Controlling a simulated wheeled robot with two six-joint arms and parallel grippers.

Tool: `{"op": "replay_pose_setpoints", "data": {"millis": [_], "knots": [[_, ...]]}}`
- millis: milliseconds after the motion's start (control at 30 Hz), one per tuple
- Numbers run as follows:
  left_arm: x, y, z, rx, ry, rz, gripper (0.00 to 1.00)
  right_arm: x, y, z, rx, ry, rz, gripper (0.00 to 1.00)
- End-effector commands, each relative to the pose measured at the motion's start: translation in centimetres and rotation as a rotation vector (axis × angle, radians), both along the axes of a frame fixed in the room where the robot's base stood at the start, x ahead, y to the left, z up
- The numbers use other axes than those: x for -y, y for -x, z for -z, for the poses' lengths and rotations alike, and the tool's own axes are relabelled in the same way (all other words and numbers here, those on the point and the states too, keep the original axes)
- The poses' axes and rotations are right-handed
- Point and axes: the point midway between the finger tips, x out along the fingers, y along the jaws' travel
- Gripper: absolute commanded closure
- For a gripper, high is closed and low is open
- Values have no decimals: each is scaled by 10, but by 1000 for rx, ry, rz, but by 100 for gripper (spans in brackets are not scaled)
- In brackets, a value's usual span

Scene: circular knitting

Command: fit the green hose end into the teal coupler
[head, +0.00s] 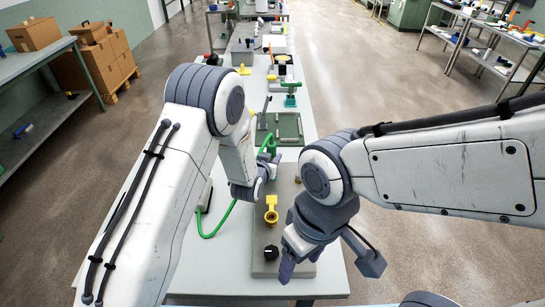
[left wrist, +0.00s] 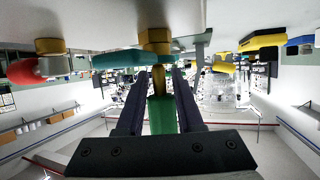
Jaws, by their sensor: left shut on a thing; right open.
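My left gripper (head: 270,172) is shut on the green hose (head: 215,228). In the left wrist view the hose end (left wrist: 161,115) sits between the two fingers, with a brass-coloured tip (left wrist: 158,78) pointing away from the wrist. The teal coupler (left wrist: 125,60) is just beyond the fingertips there, beside a brass fitting (left wrist: 156,40). The tip overlaps the coupler's edge in the picture; I cannot tell whether they touch. In the head view I cannot make out the coupler near the gripper. My right gripper (head: 328,268) is open and empty, low over the front of the bench.
A grey plate (head: 263,240) on the bench carries a yellow valve (head: 271,212) and a black knob (head: 271,252). The bench's left front strip is mostly clear.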

Motion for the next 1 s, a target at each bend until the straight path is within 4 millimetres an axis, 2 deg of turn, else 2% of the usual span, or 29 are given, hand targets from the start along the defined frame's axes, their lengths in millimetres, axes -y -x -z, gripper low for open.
{"op": "replay_pose_setpoints", "data": {"millis": [700, 733, 800, 833, 1000], "knots": [[0, 0, 19, 1, 0, 0, 100, 0, 0, 19, 0, 0, 0, 31], [0, 0, 18, 1, 0, 0, 60, 0, 0, 19, 0, 0, 0, 31], [0, 0, 17, 1, 0, 0, 34, 0, 0, 18, 0, 0, 0, 31], [0, 0, 17, 1, 0, 0, 29, 0, 0, 18, 0, 0, 0, 31], [0, 0, 17, 0, 0, 0, 29, 0, 0, 18, 0, 0, 0, 31]]}}
